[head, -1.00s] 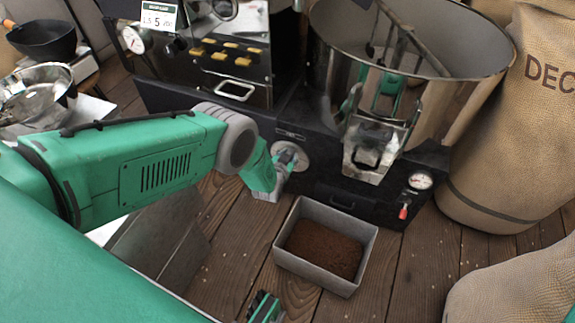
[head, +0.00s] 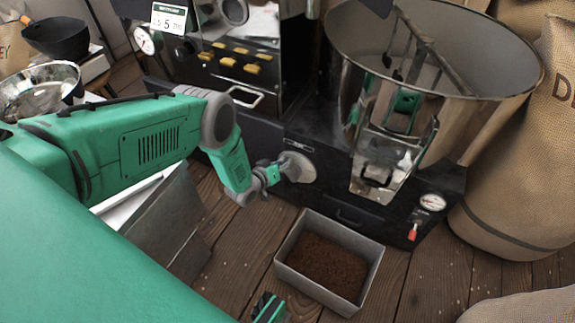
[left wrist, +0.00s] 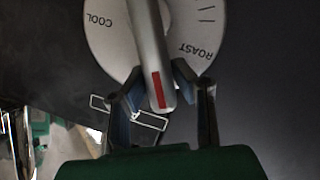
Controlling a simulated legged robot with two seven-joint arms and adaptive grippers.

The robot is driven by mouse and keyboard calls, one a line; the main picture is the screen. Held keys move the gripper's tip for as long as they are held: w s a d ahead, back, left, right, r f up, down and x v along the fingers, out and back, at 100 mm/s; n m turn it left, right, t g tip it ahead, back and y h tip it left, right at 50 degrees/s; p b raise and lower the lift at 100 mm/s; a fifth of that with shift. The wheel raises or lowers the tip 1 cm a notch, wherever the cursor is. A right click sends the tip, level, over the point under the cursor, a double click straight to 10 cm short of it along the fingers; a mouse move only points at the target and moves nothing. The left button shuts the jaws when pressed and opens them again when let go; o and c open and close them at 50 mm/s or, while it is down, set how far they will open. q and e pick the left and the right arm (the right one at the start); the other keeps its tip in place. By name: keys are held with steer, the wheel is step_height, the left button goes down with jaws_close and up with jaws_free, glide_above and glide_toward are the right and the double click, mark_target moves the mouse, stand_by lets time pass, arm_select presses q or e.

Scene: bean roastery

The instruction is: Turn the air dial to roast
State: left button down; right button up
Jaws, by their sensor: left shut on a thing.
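The air dial (head: 298,167) is a round pale disc on the black front of the roaster. In the left wrist view the dial face (left wrist: 103,38) reads COOL at left and ROAST at right. Its grey bar handle (left wrist: 148,45) has a red mark at its end, pointing down between the two words and not lined up with ROAST. My left gripper (head: 279,170) is at the dial; its fingers (left wrist: 160,95) are shut on the handle from both sides. A green and black part (head: 268,308) at the bottom edge may be my right gripper; its jaws are unclear.
A grey bin of brown grounds (head: 376,262) stands on the plank floor below the roaster. A metal chute (head: 378,180) and a large steel drum (head: 462,118) are right of the dial. A gauge (head: 432,202) sits farther right. Burlap sacks (head: 510,190) stand at the right.

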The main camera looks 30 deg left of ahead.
arm_select(q)
steer(key=shift+s+f, duration=0.25)
steer(key=c, duration=1.4)
jaws_free()
steer(key=shift+f, duration=0.1)
steer(key=shift+o, duration=0.2)
steer(key=shift+w+a, duration=0.1)
steer(key=shift+w, duration=0.05)
steer(key=shift+r, duration=0.2)
steer(key=v, duration=1.2)
steer(key=shift+a+f, duration=0.1)
steer(key=shift+f, duration=0.05)
